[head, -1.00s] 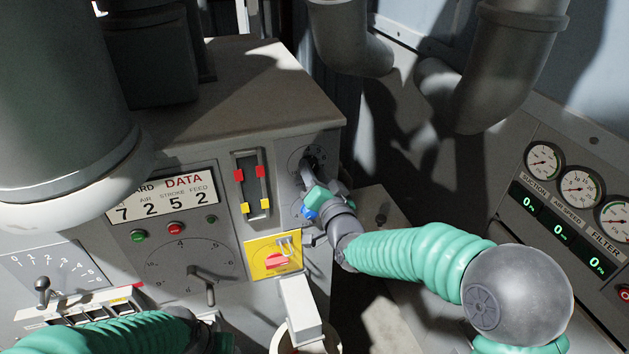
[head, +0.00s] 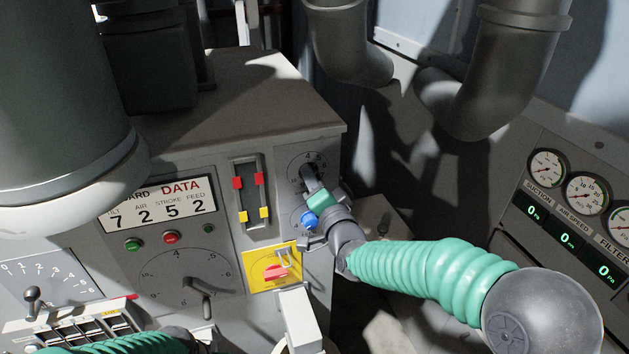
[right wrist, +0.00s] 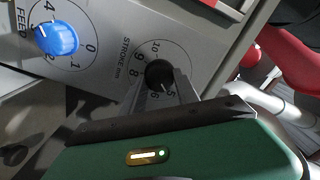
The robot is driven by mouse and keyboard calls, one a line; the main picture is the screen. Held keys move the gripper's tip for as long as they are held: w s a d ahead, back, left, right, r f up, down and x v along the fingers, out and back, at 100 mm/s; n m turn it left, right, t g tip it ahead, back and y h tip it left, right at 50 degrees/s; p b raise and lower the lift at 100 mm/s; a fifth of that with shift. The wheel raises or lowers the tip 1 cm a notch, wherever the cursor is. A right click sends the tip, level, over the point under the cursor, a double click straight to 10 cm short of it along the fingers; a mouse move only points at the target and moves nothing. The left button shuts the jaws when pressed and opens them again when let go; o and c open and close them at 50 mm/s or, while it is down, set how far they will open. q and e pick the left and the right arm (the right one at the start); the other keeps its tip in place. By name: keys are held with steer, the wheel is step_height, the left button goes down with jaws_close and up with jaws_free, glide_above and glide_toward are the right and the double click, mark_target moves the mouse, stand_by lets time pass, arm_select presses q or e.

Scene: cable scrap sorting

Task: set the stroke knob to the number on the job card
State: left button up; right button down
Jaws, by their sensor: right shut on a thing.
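The job card (head: 160,203) on the grey machine front reads 7 2 5 2, with 5 under STROKE. The black stroke knob (right wrist: 158,74) shows in the right wrist view inside a dial lettered STROKE mm. A light mark on it appears to point toward the 5 and 6 side; the exact setting is hard to read. My right gripper (head: 311,180) is shut on this knob, with a finger on each side of it; its fingers partly cover the dial. Of my left arm only the green sleeve shows at the bottom left; its fingers are not visible.
The blue feed knob (right wrist: 56,39) sits close beside the stroke dial. A yellow plate with a red switch (head: 273,267) is below left of my right gripper. A slider with red and yellow markers (head: 249,197) is to the left. Gauges (head: 588,190) line the right.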

steer(key=c, duration=1.2)
jaws_free()
steer(key=shift+f, duration=0.3)
steer(key=shift+o, duration=1.5)
steer(key=shift+w+a+r, duration=0.1)
steer(key=shift+w, duration=0.1)
steer(key=b+v, duration=0.4)
steer(key=v, duration=1.2)
steer(key=shift+s, duration=0.35)
